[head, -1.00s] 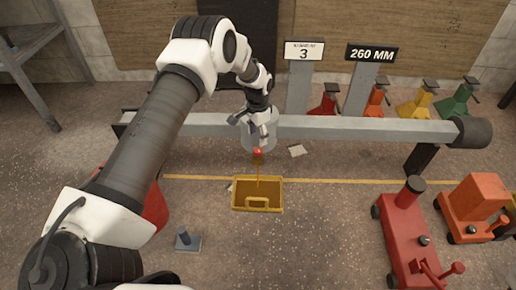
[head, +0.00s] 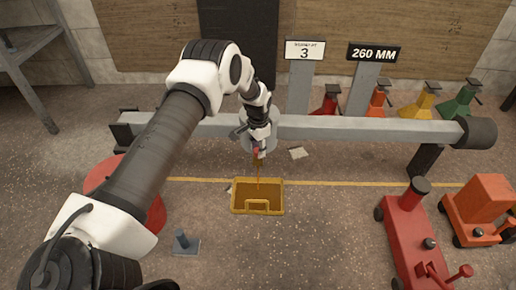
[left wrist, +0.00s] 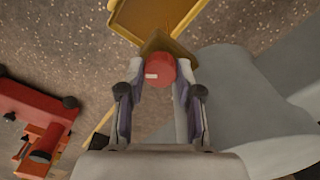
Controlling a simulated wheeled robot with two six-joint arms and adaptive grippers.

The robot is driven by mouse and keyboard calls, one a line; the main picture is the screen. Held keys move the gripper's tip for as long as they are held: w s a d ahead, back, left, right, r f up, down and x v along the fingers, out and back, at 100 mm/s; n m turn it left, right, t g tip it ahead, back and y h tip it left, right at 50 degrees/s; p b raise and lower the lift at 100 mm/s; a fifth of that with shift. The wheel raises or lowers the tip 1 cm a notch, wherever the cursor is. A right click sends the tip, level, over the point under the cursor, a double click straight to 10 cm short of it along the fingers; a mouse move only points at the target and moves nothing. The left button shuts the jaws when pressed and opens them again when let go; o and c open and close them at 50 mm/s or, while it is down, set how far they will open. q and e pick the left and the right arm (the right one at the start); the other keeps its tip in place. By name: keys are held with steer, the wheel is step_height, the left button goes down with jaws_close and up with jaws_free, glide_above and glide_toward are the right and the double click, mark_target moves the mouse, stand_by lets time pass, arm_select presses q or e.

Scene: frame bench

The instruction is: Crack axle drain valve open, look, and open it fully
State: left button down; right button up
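The drain valve shows as a red round knob (left wrist: 160,70) with a white mark on a brass-coloured body (left wrist: 180,45) in the left wrist view. In the head view the red knob (head: 256,151) is mostly hidden by my left gripper (head: 260,146), under the middle of the grey axle beam (head: 345,128). In the wrist view my left gripper (left wrist: 160,88) has a finger on each side of the knob; whether they press on it is not clear. A thin orange-brown stream (head: 258,176) falls into the yellow tray (head: 281,198). My right gripper is out of view.
A red jack (head: 408,232) and an orange machine (head: 482,208) stand at the right. Several coloured stands, among them a yellow one (head: 421,103), are behind the beam. The floor (head: 320,245) right of the tray is clear.

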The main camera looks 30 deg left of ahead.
arm_select(q)
steer(key=shift+r+n+p, duration=0.15)
steer(key=shift+n+p, duration=0.65)
steer(key=shift+p, duration=0.1)
steer(key=shift+n+p, duration=0.85)
steer(key=shift+n, duration=0.25)
steer(key=n+p, duration=0.1)
steer(key=n, duration=0.2)
steer(key=shift+n+p, duration=0.5)
steer(key=shift+n, duration=0.4)
steer(key=shift+f, duration=0.2)
steer(key=c, duration=0.8)
jaws_free()
steer(key=shift+o, duration=0.2)
